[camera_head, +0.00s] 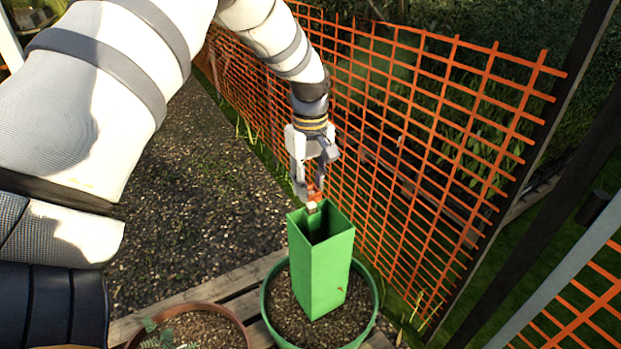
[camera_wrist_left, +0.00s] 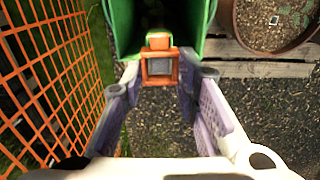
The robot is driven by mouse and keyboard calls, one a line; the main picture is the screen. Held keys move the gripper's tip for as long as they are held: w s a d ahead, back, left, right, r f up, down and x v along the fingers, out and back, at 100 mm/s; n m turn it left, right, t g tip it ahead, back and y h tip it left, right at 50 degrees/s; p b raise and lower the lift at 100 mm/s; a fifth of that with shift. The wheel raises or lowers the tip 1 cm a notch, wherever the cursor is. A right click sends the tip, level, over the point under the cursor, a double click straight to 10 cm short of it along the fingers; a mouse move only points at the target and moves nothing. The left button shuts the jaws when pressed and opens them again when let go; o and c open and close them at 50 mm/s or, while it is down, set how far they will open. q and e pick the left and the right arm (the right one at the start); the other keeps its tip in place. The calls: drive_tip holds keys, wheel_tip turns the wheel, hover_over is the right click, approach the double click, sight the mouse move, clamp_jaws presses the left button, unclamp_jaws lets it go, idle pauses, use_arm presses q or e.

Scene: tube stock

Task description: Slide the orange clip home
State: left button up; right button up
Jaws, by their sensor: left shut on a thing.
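The orange clip (camera_wrist_left: 146,66) is a small square frame with a grey middle, held between the two fingers of my left gripper (camera_wrist_left: 160,76). In the head view the clip (camera_head: 315,190) shows as a bit of orange between the fingertips of my left gripper (camera_head: 311,188). It is at the rim of the upright square green tube (camera_head: 328,270), on the far side. A small pale-topped piece (camera_head: 312,207) shows just below the clip at the tube's mouth. Whether the clip touches the tube, I cannot tell. The tube also shows in the wrist view (camera_wrist_left: 122,22). My right gripper is out of view.
The tube stands in soil in a round green pot (camera_head: 268,312). A brown pot (camera_head: 240,322) with a small plant is at its left, on wooden slats (camera_head: 242,307). An orange mesh fence (camera_head: 420,120) runs close behind and right of my gripper. Gravel lies open at left.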

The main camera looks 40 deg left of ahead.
use_arm(q)
drive_tip(key=shift+f, duration=0.1)
drive_tip(key=shift+f+b, duration=0.3)
drive_tip(key=shift+f, duration=1.05)
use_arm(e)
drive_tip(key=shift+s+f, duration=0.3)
use_arm(q)
drive_tip(key=shift+f, duration=0.15)
drive_tip(key=shift+f, duration=0.45)
drive_tip(key=o, duration=0.8)
wheel_tip(320, 180, up, 12)
hover_over(310, 192)
drive_tip(key=shift+r, duration=0.1)
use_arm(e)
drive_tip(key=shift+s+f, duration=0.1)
